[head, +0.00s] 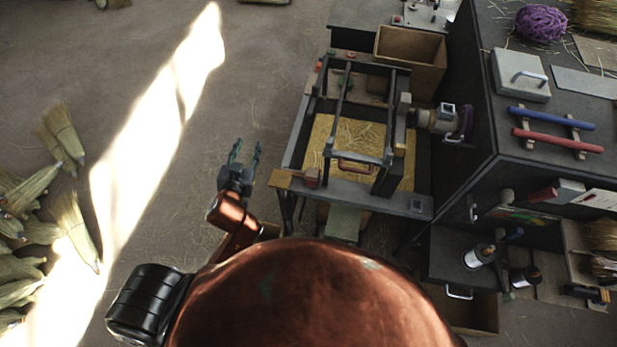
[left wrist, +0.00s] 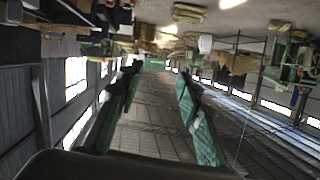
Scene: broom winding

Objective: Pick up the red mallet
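A small mallet-like thing with a reddish head (head: 312,177) and a pale wooden part at its left lies at the front left corner of the dark work table (head: 350,190). It is the likeliest red mallet, but it is too small to be sure. My left gripper (head: 247,150) is left of that corner, apart from it, with its two fingers spread and nothing between them. The left wrist view shows the same open fingers (left wrist: 158,100) with only the room beyond them. The mallet cannot be made out there. My right gripper is not in view.
A dark frame with a red handle (head: 357,167) stands over straw on the table. A wooden box (head: 410,60) is behind. A cabinet at right bears a blue bar (head: 550,118) and a red bar (head: 557,141). Straw brooms (head: 60,130) lie at far left; floor between is clear.

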